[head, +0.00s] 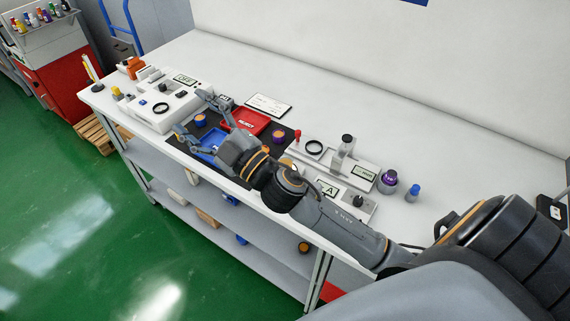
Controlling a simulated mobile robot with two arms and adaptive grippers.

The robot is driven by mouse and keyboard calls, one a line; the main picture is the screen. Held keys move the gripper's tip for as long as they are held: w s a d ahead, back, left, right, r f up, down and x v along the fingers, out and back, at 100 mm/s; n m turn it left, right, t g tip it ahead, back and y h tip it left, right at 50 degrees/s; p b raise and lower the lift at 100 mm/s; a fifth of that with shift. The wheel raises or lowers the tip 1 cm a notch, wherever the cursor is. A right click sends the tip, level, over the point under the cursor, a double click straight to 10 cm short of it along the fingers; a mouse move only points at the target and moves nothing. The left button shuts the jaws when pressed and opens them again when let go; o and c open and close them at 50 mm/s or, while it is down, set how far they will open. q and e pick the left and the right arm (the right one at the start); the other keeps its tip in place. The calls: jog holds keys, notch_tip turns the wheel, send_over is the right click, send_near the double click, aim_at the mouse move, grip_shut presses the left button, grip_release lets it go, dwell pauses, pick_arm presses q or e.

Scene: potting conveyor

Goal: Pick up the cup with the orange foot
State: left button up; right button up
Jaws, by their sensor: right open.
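A small round cup (200,120) with an orange face and a dark blue-purple side sits on the dark mat (212,118). A second small round piece (278,137), purple with some orange, sits on the mat to the right, beside the red tray. Which of them has an orange foot is too small to tell. My right gripper (193,113) is open, its two fingers spread on either side of the first cup. I cannot tell whether they touch it. My left gripper is not in view.
A red tray (252,122) and a blue tray (208,140) lie on the mat. A white device (160,107) stands left. A scale-like unit with a clear tube (343,150), a purple-topped jar (388,181) and a blue-capped bottle (413,192) stand right. The table's rear is mostly clear.

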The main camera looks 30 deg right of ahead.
jog(key=s+a+r+n+g+y, duration=0.1)
jog(key=a+r+n+g+y, duration=0.3)
jog(key=a+n+y, duration=0.45)
jog(key=n+g+h, duration=1)
jog(key=g+h, duration=0.6)
send_over(286, 159)
notch_tip(286, 159, down, 14)
jog(key=f, duration=0.2)
jog(key=f+p, duration=0.1)
jog(key=f, duration=0.2)
jog(key=f+p, duration=0.1)
jog(key=f, duration=0.1)
jog(key=shift+w+a+f, duration=0.15)
jog(key=shift+w+f, duration=0.2)
jog(key=shift+w, duration=0.05)
jog(key=f, duration=0.1)
jog(key=f+p, duration=0.1)
jog(key=f, duration=0.1)
jog(key=f+p, duration=0.1)
jog(key=shift+s+f, duration=0.25)
jog(key=shift+s, duration=0.1)
jog(key=shift+w+f, duration=0.1)
jog(key=shift+f, duration=0.55)
jog(key=c, duration=1.3)
